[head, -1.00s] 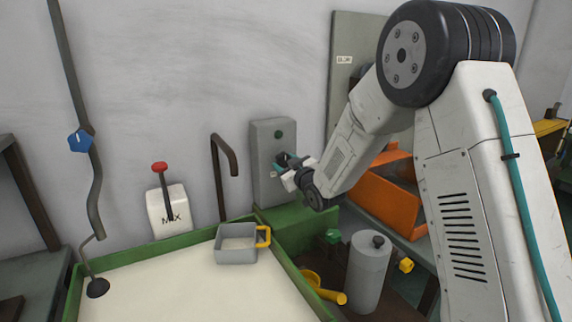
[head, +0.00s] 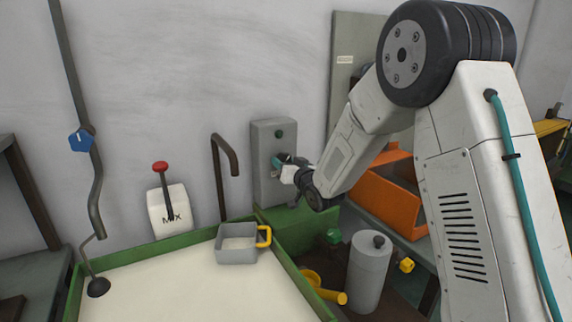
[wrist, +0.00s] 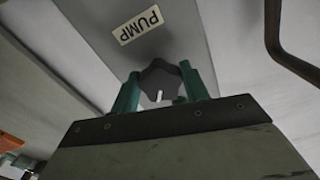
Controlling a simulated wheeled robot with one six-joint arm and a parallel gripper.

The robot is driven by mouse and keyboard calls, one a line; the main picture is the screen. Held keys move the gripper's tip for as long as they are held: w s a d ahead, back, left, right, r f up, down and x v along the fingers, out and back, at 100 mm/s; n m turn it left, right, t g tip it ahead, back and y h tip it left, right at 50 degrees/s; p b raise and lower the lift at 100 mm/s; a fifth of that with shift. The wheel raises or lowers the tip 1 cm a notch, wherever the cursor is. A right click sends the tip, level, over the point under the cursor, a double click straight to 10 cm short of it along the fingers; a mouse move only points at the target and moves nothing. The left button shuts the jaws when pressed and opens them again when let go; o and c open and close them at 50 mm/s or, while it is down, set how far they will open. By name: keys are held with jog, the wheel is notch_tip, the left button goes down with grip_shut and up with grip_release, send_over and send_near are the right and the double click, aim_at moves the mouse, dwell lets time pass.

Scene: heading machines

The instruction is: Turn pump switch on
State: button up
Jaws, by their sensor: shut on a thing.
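The grey pump box (head: 264,143) is on the wall behind the tank, with a small round dark green spot near its top. In the wrist view, its PUMP label (wrist: 139,25) appears upside down. The pump switch is a dark lobed knob (wrist: 160,80) with a white pointer mark. My gripper (wrist: 160,92) has its teal fingers on either side of the knob and is shut on it. In the head view my gripper (head: 280,163) is at the front of the box, and the knob is mostly hidden there.
A curved pipe (head: 217,165) stands left of the box. A white MIX lever box (head: 168,208) is further left. A grey, yellow-handled container (head: 237,252) is by the green-rimmed tank (head: 135,261). An orange bin (head: 385,203) and grey cylinder (head: 369,275) stand below my arm.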

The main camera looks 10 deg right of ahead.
jog(key=m, duration=1.1)
jog(key=shift+a+r, duration=0.1)
jog(key=shift+a, duration=0.05)
jog(key=shift+s, duration=0.1)
dwell(0.4)
jog(key=o, duration=1)
jog(key=v, duration=0.7)
jog(key=shift+s, duration=0.4)
jog(key=shift+d+r, duration=0.15)
jog(key=shift+d, duration=0.1)
